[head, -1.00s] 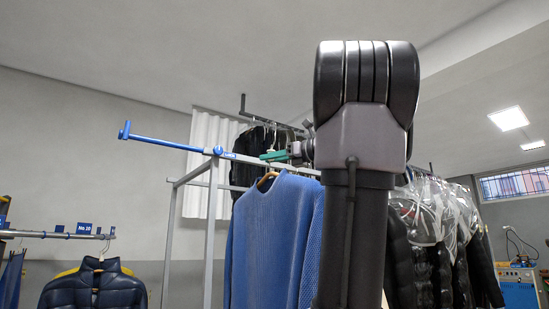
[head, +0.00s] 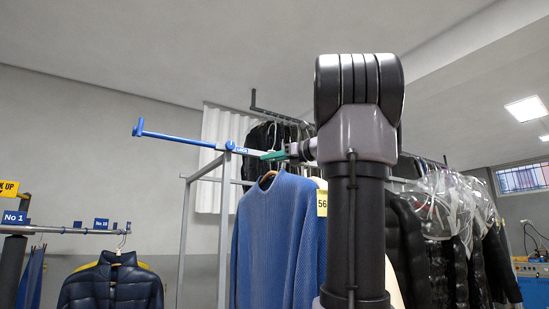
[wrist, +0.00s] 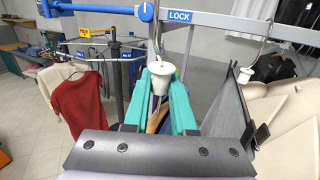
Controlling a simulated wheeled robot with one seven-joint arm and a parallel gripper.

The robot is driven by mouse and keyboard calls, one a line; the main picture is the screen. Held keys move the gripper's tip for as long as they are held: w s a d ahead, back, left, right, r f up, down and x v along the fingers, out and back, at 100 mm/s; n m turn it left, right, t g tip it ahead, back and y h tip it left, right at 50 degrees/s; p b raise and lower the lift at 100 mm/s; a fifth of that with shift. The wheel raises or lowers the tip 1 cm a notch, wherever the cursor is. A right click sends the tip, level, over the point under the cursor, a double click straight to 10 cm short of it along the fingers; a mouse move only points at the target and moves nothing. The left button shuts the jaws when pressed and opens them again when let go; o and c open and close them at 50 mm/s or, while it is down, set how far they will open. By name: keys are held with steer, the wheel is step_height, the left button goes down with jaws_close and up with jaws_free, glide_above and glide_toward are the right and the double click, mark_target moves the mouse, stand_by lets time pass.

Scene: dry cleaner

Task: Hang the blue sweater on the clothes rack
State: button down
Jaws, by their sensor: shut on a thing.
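The blue sweater (head: 275,245) hangs from a wooden hanger (head: 267,177) in the head view, beside the grey clothes rack (head: 224,225). The rack has a blue bar (head: 180,138) sticking out left. My gripper (head: 273,155), with green fingers, is just above the sweater's collar. In the wrist view my gripper (wrist: 160,82) is shut on the white neck (wrist: 160,77) of the hanger. The metal hook rises above it near the rack's rail, by the LOCK label (wrist: 180,16). I cannot tell whether the hook touches the rail. My arm hides the sweater's right side.
Dark jackets and plastic-covered garments (head: 445,205) hang to the right and behind. A navy puffer jacket (head: 110,285) hangs on a lower rail (head: 60,230) at the left. A red garment (wrist: 77,115) shows in the wrist view. A yellow 56 tag (head: 322,203) is beside the sweater.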

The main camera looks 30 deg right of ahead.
steer(key=shift+w+a, duration=0.2)
steer(key=shift+w, duration=4.9)
steer(key=shift+w, duration=0.15)
steer(key=shift+w, duration=0.65)
steer(key=shift+w, duration=0.1)
steer(key=shift+w+a, duration=0.15)
steer(key=shift+w, duration=2.7)
steer(key=shift+f, duration=1.55)
steer(key=shift+f, duration=0.2)
